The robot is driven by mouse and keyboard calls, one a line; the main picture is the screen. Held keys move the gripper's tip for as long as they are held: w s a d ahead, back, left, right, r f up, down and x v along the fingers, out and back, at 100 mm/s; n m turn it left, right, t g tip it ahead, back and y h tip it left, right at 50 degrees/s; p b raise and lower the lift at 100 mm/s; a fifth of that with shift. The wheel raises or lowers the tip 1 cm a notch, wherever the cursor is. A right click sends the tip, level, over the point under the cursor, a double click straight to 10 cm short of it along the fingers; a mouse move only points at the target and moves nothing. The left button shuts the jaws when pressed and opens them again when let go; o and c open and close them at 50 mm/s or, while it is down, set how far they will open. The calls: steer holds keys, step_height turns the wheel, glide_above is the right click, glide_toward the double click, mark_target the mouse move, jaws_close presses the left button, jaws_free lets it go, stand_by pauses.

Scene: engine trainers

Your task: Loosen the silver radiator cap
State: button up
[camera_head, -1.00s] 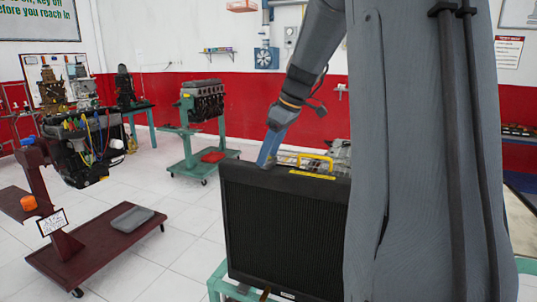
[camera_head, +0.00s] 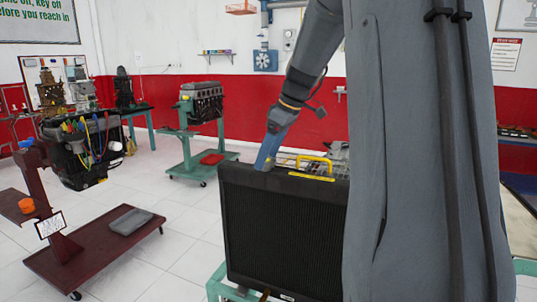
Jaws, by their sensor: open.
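A black radiator (camera_head: 280,235) stands upright on a teal stand, with a yellow handle or bracket (camera_head: 314,164) along its top. My gripper (camera_head: 266,160) is at the radiator's top edge, left of the yellow part. Its blue-grey end points down there; the fingertips are small and partly hidden, so contact cannot be told. I cannot make out the silver radiator cap; it is likely hidden by my gripper or the top edge. My arm covers the right part of the radiator.
A teal engine stand (camera_head: 187,160) is behind to the left. A dark red stand (camera_head: 62,250) with a black engine (camera_head: 88,155) is at the left, an orange item (camera_head: 27,206) and grey tray (camera_head: 130,222) on it. White tiled floor lies free between them.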

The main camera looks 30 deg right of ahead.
steer(key=b+v, duration=0.2)
steer(key=v, duration=0.5)
steer(key=shift+s+r, duration=0.2)
steer(key=shift+r, duration=0.15)
